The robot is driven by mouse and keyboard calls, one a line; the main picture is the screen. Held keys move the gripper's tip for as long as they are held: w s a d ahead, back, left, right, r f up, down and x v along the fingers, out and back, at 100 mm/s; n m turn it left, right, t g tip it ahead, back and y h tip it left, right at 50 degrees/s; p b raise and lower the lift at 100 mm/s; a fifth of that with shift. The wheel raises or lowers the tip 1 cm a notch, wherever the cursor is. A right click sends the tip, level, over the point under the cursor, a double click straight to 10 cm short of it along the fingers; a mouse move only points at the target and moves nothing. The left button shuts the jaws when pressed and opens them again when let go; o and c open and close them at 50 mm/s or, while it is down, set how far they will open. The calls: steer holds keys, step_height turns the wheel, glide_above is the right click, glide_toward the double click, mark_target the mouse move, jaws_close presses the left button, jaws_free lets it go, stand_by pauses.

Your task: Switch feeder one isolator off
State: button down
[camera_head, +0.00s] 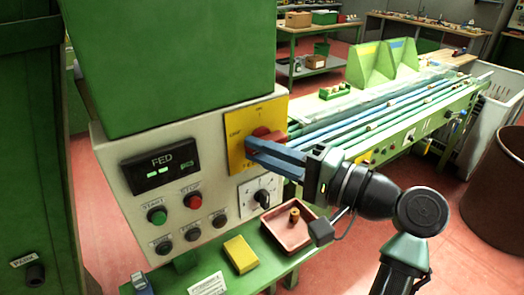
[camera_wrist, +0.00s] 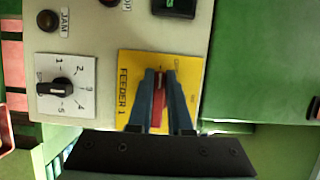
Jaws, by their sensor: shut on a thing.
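The feeder one isolator is a red rotary handle (camera_head: 266,137) on a yellow plate (camera_head: 240,150) at the right of the control panel. In the wrist view the yellow plate (camera_wrist: 188,72) reads "FEEDER 1", and the red handle (camera_wrist: 157,108) lies between my blue fingers. My gripper (camera_head: 252,146) is shut on the handle, one finger on each side. The fingers hide part of the handle and of the plate's markings, so I cannot tell its exact setting.
A numbered black selector knob (camera_head: 262,197) sits just below the isolator. Green START (camera_head: 157,215) and red STOP (camera_head: 193,200) buttons are to the left. Below are a yellow block (camera_head: 240,254) and a pinkish tray (camera_head: 272,231) holding a cork. A conveyor (camera_head: 400,125) runs behind my arm.

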steer(key=c, duration=0.8)
jaws_free()
steer(key=shift+c, duration=0.2)
steer(key=b+v, duration=0.2)
steer(key=v, duration=1.1)
steer(key=shift+b, duration=0.35)
steer(key=shift+w, duration=0.15)
